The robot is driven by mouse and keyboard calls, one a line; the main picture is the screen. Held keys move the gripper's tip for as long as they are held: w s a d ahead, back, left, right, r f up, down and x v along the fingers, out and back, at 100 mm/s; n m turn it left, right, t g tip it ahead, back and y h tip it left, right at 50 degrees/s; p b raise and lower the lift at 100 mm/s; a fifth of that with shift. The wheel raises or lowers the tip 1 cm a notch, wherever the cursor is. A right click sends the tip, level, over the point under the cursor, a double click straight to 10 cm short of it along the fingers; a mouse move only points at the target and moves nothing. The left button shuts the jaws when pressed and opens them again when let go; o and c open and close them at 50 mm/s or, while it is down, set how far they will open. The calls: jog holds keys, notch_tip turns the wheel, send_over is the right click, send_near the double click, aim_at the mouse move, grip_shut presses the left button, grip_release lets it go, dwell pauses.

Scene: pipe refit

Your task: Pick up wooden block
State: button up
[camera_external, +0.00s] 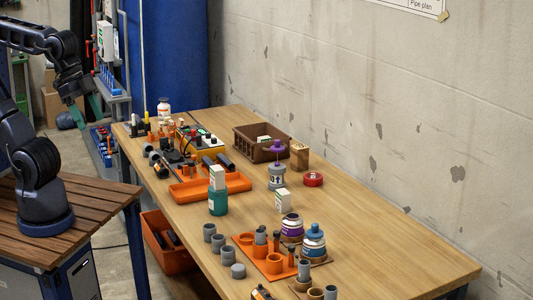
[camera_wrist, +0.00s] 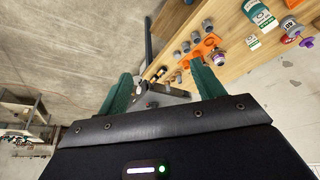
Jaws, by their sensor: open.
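A small wooden block (camera_external: 299,156) stands on the workbench near its wall-side edge, right of the brown crate. I cannot make it out in the wrist view. My gripper (camera_external: 86,112) is at the upper left in the external view, off the bench's left side and far from the block. In the wrist view its two green fingers (camera_wrist: 163,85) are spread apart, with nothing held between them.
The workbench (camera_external: 375,225) has free room at right. An orange tray (camera_external: 190,190), a green bottle (camera_external: 218,205) and grey pipe pieces (camera_external: 218,243) stand nearer the front.

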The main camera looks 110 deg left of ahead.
jog(key=shift+o, duration=0.8)
